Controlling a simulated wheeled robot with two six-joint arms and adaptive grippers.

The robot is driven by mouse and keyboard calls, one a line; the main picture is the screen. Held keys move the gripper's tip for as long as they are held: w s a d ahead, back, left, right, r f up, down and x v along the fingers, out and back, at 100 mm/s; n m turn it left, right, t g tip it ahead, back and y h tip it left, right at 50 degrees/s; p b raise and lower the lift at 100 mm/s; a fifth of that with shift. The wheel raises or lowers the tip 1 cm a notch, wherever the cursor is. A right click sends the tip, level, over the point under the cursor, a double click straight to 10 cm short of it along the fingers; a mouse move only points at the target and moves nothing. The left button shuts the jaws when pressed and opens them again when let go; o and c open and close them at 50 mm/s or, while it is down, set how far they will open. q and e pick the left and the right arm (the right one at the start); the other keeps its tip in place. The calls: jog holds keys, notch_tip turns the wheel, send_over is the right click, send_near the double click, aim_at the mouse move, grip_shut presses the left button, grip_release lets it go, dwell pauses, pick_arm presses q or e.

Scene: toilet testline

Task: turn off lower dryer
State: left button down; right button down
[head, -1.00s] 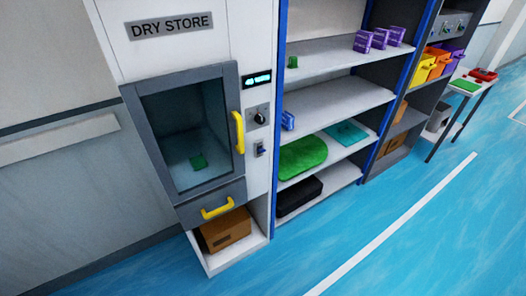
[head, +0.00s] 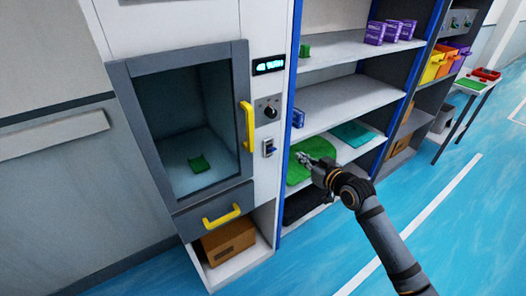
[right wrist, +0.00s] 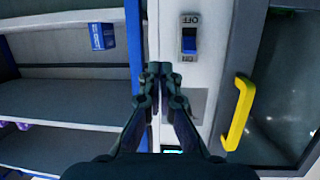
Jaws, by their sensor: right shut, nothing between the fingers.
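The dry store cabinet (head: 175,65) stands left of centre in the head view. Its glass door (head: 195,125) with a yellow handle (head: 246,127) looks closed, with a green item (head: 199,164) behind the glass. Beside the door are a lit display (head: 269,66), a black knob (head: 271,113) and a small switch (head: 268,148) with a blue part. In the right wrist view, the switch (right wrist: 189,38) appears upside down, with labels at both ends. My right gripper (head: 301,156) is shut and empty, right of the switch and apart from it. My left gripper is out of view.
A yellow-handled drawer (head: 210,214) is below the door, with a cardboard box (head: 229,241) under it. A blue-framed shelf (head: 345,90) stands right of the cabinet, holding purple boxes (head: 375,32) and a green item (head: 312,147). Blue floor is open at right.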

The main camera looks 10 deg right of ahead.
jog(key=a+r+n+y, duration=0.1)
jog(key=a+r, duration=0.3)
jog(key=r, duration=0.1)
jog(key=shift+s+r+t+y, duration=0.25)
jog(key=shift+t+y, duration=0.05)
jog(key=shift+y, duration=0.1)
send_over(272, 149)
jog(key=shift+s+d+f, duration=0.15)
jog(key=shift+d+f, duration=0.25)
jog(key=shift+f, duration=0.2)
jog(key=f, duration=0.1)
jog(key=f+p, duration=0.1)
jog(key=f, duration=0.1)
jog(key=shift+s+d, duration=0.15)
jog(key=shift+s, duration=0.15)
jog(key=shift+s+d+f, duration=0.15)
jog(key=shift+s+f, duration=0.15)
jog(key=shift+f, duration=0.1)
jog(key=shift+w, duration=0.1)
